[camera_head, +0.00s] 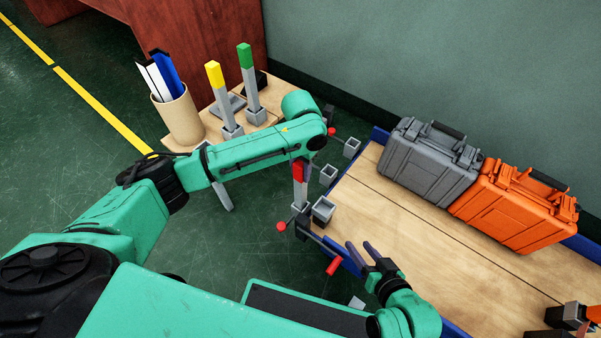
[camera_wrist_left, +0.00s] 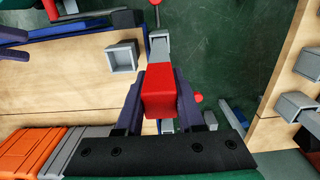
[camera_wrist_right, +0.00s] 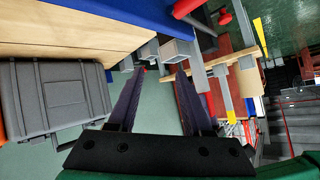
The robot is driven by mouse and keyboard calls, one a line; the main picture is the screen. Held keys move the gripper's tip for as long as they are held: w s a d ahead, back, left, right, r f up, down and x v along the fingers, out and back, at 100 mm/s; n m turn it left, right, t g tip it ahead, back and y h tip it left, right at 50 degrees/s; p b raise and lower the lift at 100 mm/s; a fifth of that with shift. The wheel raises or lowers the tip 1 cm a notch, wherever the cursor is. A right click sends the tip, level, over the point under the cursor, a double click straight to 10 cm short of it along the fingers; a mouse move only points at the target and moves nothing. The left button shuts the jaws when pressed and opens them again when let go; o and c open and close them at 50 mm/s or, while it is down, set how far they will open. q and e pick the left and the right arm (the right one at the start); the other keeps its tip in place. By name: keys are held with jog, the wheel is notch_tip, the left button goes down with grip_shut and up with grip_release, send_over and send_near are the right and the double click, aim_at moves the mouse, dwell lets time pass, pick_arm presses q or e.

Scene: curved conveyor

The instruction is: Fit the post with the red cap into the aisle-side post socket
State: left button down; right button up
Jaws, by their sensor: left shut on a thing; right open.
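My left gripper (camera_wrist_left: 160,88) is shut on the red-capped post, with its fingers on both sides of the red cap (camera_wrist_left: 160,92). In the head view the red cap (camera_head: 299,171) shows below my left wrist, and the grey post (camera_head: 299,193) points down, roughly upright. At its lower end is a wider grey block (camera_wrist_left: 160,47); I cannot tell whether this is a socket around the post. An open, empty grey socket (camera_head: 323,210) is just beside it, also in the left wrist view (camera_wrist_left: 122,58). My right gripper (camera_head: 363,248) is open and empty near the conveyor edge.
More grey sockets (camera_head: 328,175) line the conveyor (camera_head: 420,235) edge, among red-knobbed rods (camera_head: 281,226). A yellow-capped post (camera_head: 214,77) and a green-capped post (camera_head: 246,58) stand on a wooden stand near a beige cup (camera_head: 180,118). Grey (camera_head: 425,165) and orange (camera_head: 512,208) cases sit on the conveyor.

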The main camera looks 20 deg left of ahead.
jog(key=shift+r, duration=0.15)
pick_arm(q)
jog(key=c, duration=0.5)
grip_release()
pick_arm(e)
jog(key=shift+w, duration=0.1)
